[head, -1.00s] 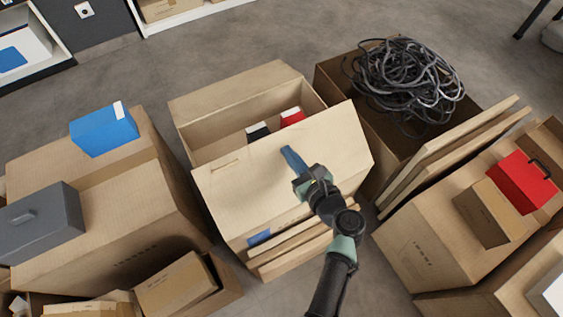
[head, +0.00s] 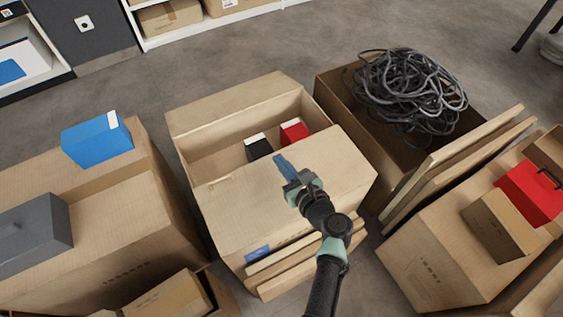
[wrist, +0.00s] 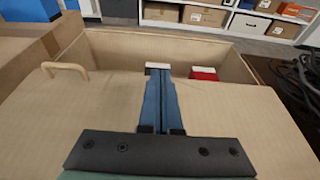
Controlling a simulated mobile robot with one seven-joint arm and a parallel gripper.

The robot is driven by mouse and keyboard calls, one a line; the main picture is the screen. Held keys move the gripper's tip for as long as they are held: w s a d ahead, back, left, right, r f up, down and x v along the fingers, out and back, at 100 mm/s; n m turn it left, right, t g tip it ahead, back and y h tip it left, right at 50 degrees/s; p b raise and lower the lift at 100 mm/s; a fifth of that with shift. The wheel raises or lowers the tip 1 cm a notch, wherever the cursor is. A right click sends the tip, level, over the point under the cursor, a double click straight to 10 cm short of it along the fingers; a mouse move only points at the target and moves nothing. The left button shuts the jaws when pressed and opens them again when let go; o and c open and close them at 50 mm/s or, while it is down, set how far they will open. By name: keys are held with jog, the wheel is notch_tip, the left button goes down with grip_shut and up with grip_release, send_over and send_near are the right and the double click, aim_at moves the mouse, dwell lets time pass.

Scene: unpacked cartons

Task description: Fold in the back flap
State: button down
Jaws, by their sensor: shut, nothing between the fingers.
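The middle carton (head: 195,215) is open on top. A broad near flap (head: 245,195) slopes over the near part of its opening. Another flap (head: 235,103) stands along the far side of the opening. My gripper (head: 281,163) is shut and empty, its blue fingers over the near flap and pointing toward the opening. In the wrist view my gripper (wrist: 160,85) lies over the flap's face (wrist: 230,105), its tips near the flap's far edge. Whether the fingers touch the flap is unclear. A black item (head: 258,147) and a red item (head: 294,132) show inside the carton.
A carton with a blue box (head: 97,140) and a grey box (head: 33,238) stands left. A dark carton with coiled cable (head: 410,95) stands right, behind propped panels (head: 460,165). A red box (head: 530,190) is at far right. Floor is clear behind.

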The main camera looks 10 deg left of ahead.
notch_tip(320, 180, up, 8)
jog(key=p, duration=0.7)
jog(key=shift+r, duration=0.15)
jog(key=shift+r, duration=0.1)
